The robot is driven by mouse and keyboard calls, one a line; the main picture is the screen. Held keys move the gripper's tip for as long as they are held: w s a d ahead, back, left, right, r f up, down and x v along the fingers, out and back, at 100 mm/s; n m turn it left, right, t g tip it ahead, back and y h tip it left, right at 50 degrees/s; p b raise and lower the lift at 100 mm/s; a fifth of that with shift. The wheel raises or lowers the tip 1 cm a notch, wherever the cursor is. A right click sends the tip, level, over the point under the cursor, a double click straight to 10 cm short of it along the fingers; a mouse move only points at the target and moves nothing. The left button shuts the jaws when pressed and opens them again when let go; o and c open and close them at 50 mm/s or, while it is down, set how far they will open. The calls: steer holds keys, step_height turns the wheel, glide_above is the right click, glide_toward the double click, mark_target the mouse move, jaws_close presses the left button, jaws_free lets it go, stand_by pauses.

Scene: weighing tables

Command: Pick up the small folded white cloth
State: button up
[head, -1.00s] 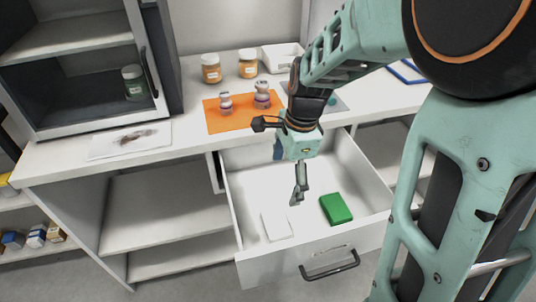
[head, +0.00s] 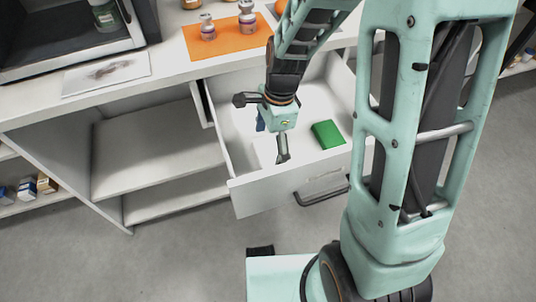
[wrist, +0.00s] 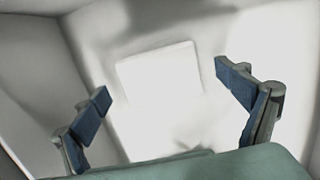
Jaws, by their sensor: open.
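The small folded white cloth (wrist: 160,78) lies flat on the white floor of the open drawer. In the wrist view it is a pale square between and beyond my two fingers. In the head view the cloth (head: 263,153) is faint against the white drawer and partly hidden by my gripper. My gripper (head: 273,146) points down inside the drawer, above the cloth. In the wrist view my gripper (wrist: 165,88) is open, its blue-padded fingers wide apart with nothing between them. Whether the fingertips touch the drawer floor I cannot tell.
A green block (head: 328,134) lies in the drawer to the right of my gripper. The drawer (head: 290,193) is pulled out, its walls close around. On the counter above are an orange mat (head: 222,45) with two small vials and a stained white sheet (head: 106,74).

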mark_target(269, 151)
steer(key=shift+f, duration=0.2)
steer(key=c, duration=1)
steer(key=shift+c, duration=0.2)
step_height(269, 151, up, 10)
steer(key=p, duration=0.3)
